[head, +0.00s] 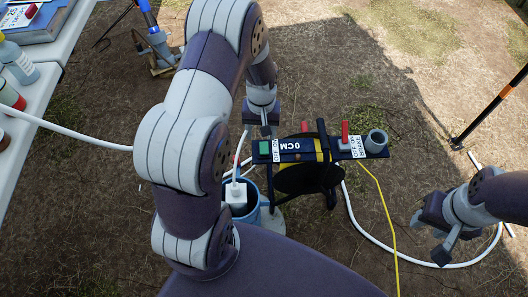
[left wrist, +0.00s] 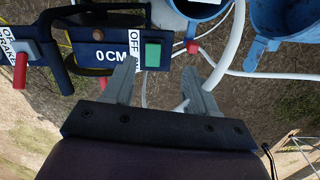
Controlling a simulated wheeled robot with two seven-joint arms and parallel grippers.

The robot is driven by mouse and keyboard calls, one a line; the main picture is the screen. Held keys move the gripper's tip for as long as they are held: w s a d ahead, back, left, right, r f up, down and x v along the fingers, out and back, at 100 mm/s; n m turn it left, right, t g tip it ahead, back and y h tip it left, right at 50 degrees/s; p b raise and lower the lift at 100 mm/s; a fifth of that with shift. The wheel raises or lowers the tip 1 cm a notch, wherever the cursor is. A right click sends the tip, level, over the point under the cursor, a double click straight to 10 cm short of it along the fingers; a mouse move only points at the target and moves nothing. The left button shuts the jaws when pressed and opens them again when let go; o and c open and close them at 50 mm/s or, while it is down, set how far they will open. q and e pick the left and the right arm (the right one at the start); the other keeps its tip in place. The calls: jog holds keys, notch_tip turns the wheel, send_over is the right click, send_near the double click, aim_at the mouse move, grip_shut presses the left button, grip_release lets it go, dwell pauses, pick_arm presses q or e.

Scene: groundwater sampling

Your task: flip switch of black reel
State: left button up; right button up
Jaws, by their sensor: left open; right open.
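The black reel (head: 307,178) stands in the middle of the head view, with a dark panel reading "0 CM" across its top. The green switch (head: 264,148) sits at the panel's left end beside an OFF/ON label; it also shows in the left wrist view as a green block (left wrist: 153,53). A red brake lever (head: 345,132) stands on the right part of the panel. My left gripper (head: 263,130) is open just by the green switch. In the left wrist view its fingers (left wrist: 162,70) are apart, with the switch near the left fingertip; contact cannot be told. My right gripper (head: 433,236) is open and empty at the right.
A blue bucket (head: 240,207) with a white box (head: 236,194) stands left of the reel. A white hose (head: 375,238) and a yellow cable (head: 382,205) lie on the ground. A white table (head: 35,108) with bottles is at the left. A black-and-orange pole (head: 490,108) stands at the right.

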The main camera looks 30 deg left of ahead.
aim_at(264, 148)
pick_arm(q)
jog(key=shift+n+t, duration=0.3)
jog(key=shift+n, duration=0.4)
jog(key=w+f+b, duration=0.1)
jog(key=f, duration=0.2)
jog(key=w+f+b, duration=0.1)
jog(key=f, duration=0.3)
jog(key=w+f+b, duration=0.1)
jog(key=f, duration=0.3)
jog(key=shift+a+b, duration=0.3)
jog(key=shift+a, duration=0.05)
